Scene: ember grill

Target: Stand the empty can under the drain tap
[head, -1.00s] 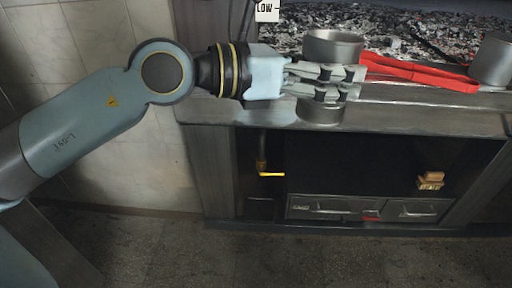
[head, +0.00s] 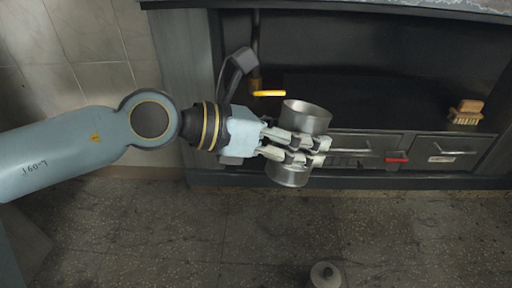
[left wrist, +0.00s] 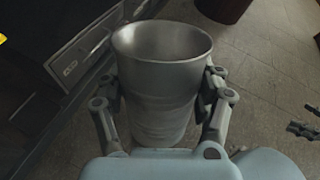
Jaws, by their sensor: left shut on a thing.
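The empty can (head: 306,116) is a plain grey metal cylinder, upright with its open mouth up. My left gripper (head: 298,146) is shut around its middle, in front of the grill's lower opening. In the left wrist view the can (left wrist: 162,95) sits between both fingers, and its visible inside looks empty. The drain tap (head: 268,93) has a yellow lever on a dark pipe, behind and left of the can's mouth. The can looks nearer to me than the tap. What look like dark fingers of my right gripper (left wrist: 305,125) show at the right edge of the left wrist view.
Drawers (head: 365,146) with handles line the bottom of the opening; one carries a red tag. A wooden brush (head: 466,112) lies at the right. A pale round knobbed object (head: 325,275) is at the bottom edge. The speckled floor (head: 400,230) is mostly clear.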

